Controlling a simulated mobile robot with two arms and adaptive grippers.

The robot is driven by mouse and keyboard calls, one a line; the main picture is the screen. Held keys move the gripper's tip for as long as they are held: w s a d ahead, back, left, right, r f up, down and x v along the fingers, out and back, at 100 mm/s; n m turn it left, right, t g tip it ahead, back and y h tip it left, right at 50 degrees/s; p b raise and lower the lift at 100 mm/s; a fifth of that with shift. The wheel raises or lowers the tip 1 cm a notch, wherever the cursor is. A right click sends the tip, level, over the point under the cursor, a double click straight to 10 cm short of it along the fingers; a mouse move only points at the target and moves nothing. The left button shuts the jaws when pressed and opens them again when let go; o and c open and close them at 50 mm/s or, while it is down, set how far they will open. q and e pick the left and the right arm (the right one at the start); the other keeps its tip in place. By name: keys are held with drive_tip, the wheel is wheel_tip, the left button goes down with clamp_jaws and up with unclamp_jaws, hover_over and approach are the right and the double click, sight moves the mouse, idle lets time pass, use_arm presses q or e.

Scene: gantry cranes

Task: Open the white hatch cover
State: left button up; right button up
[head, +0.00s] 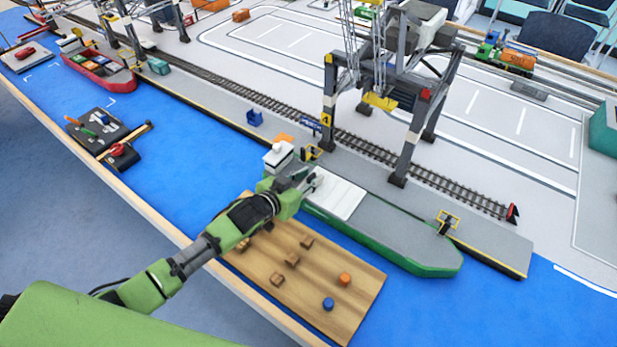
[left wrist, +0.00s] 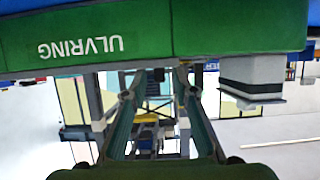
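The white hatch cover (head: 340,196) lies flat on the deck of the green-hulled ship (head: 405,237) in the head view. My left gripper (head: 312,182) is at the cover's left end, beside the white deckhouse (head: 279,156); whether it touches the cover I cannot tell. In the left wrist view the two fingers (left wrist: 154,82) stand apart with nothing between them. The ship's green hull (left wrist: 210,30) with upside-down lettering fills the top of that view. The cover itself cannot be made out there. My right gripper is not in view.
A wooden board (head: 350,308) with several small blocks lies in front of the ship. A gantry crane (head: 400,90) stands on the quay (head: 370,173) behind it, beside rails. A black barge (head: 95,130) floats at left; open blue water (head: 180,170) lies between.

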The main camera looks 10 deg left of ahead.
sight(357, 212)
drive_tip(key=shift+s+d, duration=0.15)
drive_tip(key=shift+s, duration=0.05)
use_arm(q)
clamp_jaws()
drive_tip(key=s+d, duration=0.2)
drive_tip(key=d, duration=0.2)
drive_tip(key=s+d+p, duration=0.1)
drive_tip(key=s+d, duration=0.1)
drive_tip(key=d, duration=0.3)
drive_tip(key=s+d+p, duration=0.1)
drive_tip(key=s+d, duration=0.1)
drive_tip(key=d, duration=0.3)
drive_tip(key=shift+d, duration=0.2)
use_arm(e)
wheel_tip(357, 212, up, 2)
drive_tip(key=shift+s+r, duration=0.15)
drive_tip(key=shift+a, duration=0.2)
use_arm(q)
unclamp_jaws()
